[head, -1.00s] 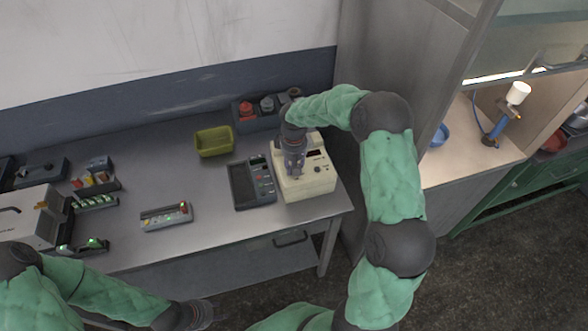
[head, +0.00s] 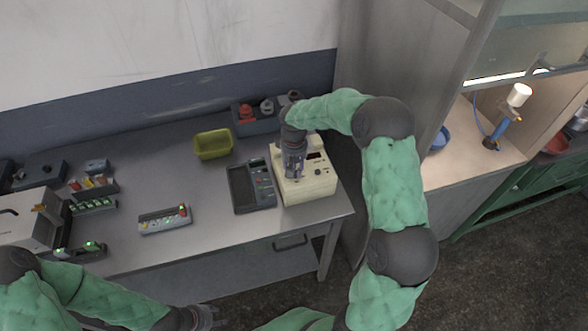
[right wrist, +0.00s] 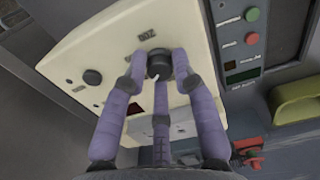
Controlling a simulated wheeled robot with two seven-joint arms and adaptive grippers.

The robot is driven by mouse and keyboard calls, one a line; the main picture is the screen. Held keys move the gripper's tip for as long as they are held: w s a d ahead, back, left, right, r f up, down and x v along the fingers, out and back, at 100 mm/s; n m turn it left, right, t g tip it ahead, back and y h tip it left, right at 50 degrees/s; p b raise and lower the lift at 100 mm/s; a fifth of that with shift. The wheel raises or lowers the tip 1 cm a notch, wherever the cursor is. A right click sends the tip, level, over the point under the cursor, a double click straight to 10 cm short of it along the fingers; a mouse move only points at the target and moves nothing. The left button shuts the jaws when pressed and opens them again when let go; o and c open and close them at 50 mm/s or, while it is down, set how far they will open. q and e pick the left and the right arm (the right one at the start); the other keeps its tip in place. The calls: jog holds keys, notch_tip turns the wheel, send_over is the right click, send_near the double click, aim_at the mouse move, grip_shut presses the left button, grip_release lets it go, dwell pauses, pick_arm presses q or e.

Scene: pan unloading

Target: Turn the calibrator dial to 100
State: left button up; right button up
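The calibrator (head: 318,186) is a cream box with a small dark display and knobs, at the right end of the table. Its black dial (right wrist: 159,62) sits near the middle of its face in the right wrist view, with a number printed beside it that looks like 200, upside down. My right gripper (head: 293,174) points down at the calibrator. In the right wrist view its purple-grey fingers (right wrist: 159,72) surround the dial, with no clear gap. A pale pointer mark shows by the dial; its exact reading is unclear. My left gripper (head: 208,317) is at the bottom edge, away from the calibrator, its fingers partly cut off.
A yellow-green bin (head: 213,144) and a dark box with red and grey knobs (head: 246,117) stand behind. A small button panel (head: 165,219) lies further left. The table's middle is mostly clear.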

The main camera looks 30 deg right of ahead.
jog(key=o, duration=0.3)
notch_tip(320, 180, up, 12)
dwell(0.6)
jog(key=shift+f, duration=0.1)
dwell(0.4)
